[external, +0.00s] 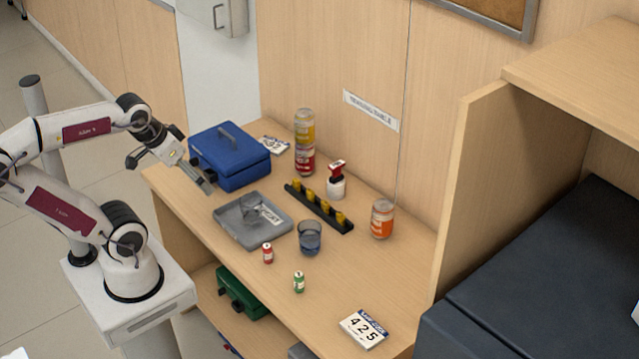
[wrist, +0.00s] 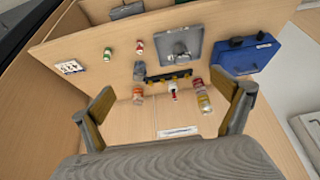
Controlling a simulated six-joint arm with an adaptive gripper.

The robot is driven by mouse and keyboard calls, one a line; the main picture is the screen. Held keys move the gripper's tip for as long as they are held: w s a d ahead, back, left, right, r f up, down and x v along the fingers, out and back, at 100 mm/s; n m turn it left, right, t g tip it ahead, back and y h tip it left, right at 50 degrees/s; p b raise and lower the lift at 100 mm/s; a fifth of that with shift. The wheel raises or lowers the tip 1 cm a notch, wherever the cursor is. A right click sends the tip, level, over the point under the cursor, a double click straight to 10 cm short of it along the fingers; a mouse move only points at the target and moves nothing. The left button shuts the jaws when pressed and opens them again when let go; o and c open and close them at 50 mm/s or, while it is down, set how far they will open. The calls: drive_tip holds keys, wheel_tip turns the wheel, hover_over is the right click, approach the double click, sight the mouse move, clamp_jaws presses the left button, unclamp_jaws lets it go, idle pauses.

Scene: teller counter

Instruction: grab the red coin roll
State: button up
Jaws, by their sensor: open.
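The red coin roll (external: 267,252) is a small upright cylinder with a pale band, standing on the counter in front of the grey tray (external: 236,235). It also shows in the wrist view (wrist: 140,48), at the upper middle, beyond my fingertips. My gripper (external: 200,183) is open and empty, above the counter's left end by the blue cash box (external: 230,157). It is well apart from the red roll, up and to its left in the external view. A similar green coin roll (external: 299,282) stands to the right of and nearer than the red one.
A blue glass (external: 310,238) stands close right of the red roll. A clear glass (external: 250,208) is on the tray. Behind are a black rack (external: 318,208), stamp (external: 336,182), stacked cans (external: 304,143) and orange can (external: 383,218). A number block (external: 364,328) lies front right.

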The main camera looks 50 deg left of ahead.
idle(0.3)
drive_tip(key=c, duration=1.8)
